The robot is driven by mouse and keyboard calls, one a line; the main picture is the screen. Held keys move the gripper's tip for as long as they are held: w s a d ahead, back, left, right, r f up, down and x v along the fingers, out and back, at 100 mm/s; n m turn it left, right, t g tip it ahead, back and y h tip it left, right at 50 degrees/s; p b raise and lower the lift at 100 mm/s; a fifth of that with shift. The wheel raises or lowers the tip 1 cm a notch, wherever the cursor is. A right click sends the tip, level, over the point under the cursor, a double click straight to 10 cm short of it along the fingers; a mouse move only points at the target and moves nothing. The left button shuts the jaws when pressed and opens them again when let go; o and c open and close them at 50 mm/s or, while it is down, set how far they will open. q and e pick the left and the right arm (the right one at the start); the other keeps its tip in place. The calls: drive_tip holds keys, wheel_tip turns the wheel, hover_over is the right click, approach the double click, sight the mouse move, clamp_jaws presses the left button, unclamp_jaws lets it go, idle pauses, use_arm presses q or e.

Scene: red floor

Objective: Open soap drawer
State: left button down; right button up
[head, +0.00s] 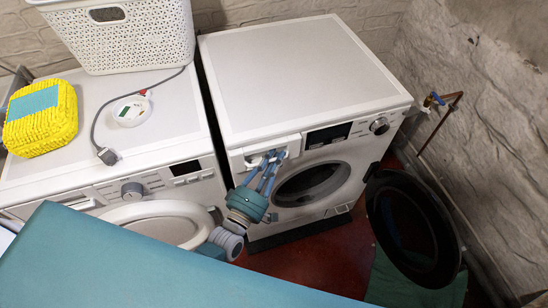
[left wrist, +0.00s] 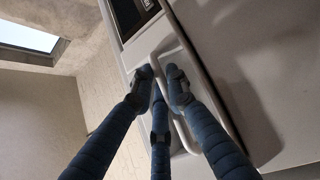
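The soap drawer (head: 252,160) is at the left end of the front panel of the right-hand white washing machine (head: 300,75). It looks flush with the panel, though my fingers partly cover it. In the left wrist view its pale looped handle (left wrist: 185,136) shows close up. My left gripper (head: 272,158) reaches up to the drawer from below. In the left wrist view its three blue fingers (left wrist: 160,80) have their tips at the handle. Whether they clamp it is not clear. My right gripper is in neither view.
The machine's round door (head: 410,228) stands open at the right. A pipe tap (head: 432,102) is on the wall.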

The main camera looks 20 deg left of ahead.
use_arm(q)
drive_tip(key=s+d+p, duration=0.1)
drive_tip(key=s+d, duration=0.6)
drive_tip(key=s, duration=0.4)
drive_tip(key=shift+s+d, duration=0.2)
drive_tip(key=shift+d, duration=0.1)
drive_tip(key=c, duration=2)
unclamp_jaws()
drive_tip(key=v, duration=1.2)
drive_tip(key=shift+a, duration=0.1)
